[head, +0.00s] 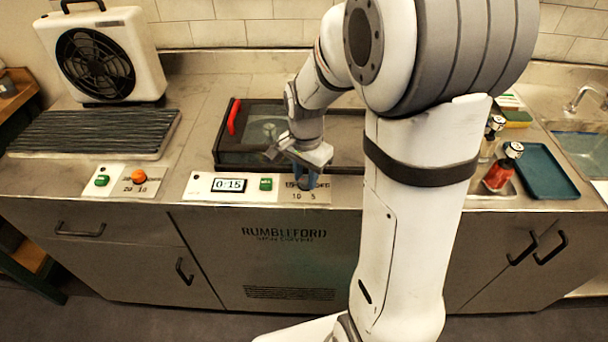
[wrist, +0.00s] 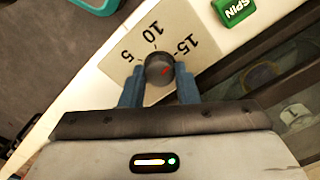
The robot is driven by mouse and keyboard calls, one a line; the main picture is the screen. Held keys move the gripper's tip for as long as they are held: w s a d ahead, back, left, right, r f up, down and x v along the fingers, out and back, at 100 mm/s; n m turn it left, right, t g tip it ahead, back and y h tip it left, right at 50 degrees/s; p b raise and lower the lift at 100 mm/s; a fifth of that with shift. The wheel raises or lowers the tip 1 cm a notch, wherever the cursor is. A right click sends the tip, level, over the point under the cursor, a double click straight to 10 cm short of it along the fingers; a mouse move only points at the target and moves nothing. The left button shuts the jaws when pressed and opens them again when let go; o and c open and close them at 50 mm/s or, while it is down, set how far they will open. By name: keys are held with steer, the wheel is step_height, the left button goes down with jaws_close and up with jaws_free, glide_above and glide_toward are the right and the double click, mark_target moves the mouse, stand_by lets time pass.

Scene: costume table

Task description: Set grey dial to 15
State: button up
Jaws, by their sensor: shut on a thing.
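The grey dial (wrist: 160,69) sits on a pale plate (wrist: 128,48) marked 5, 10 and 15. Its small red mark shows on the side toward the 15. My gripper (wrist: 159,86) is shut on the dial, one blue finger on each side. In the head view my gripper (head: 305,180) reaches down to the front panel and mostly hides the dial. The display (head: 229,185) left of it reads 0:15.
A green button (head: 266,184) lies between display and dial; the wrist view shows a green SPIN button (wrist: 235,10). A dark glass-lidded unit (head: 245,140) with a red handle is behind. An orange knob (head: 139,177) and a fan (head: 100,55) are on the left.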

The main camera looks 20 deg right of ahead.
mark_target(306, 179)
steer(key=shift+w+r+m, duration=0.15)
steer(key=shift+m, duration=0.55)
steer(key=o, duration=1)
steer(key=shift+c, duration=0.2)
step_height(306, 179, up, 8)
steer(key=shift+f, duration=0.15)
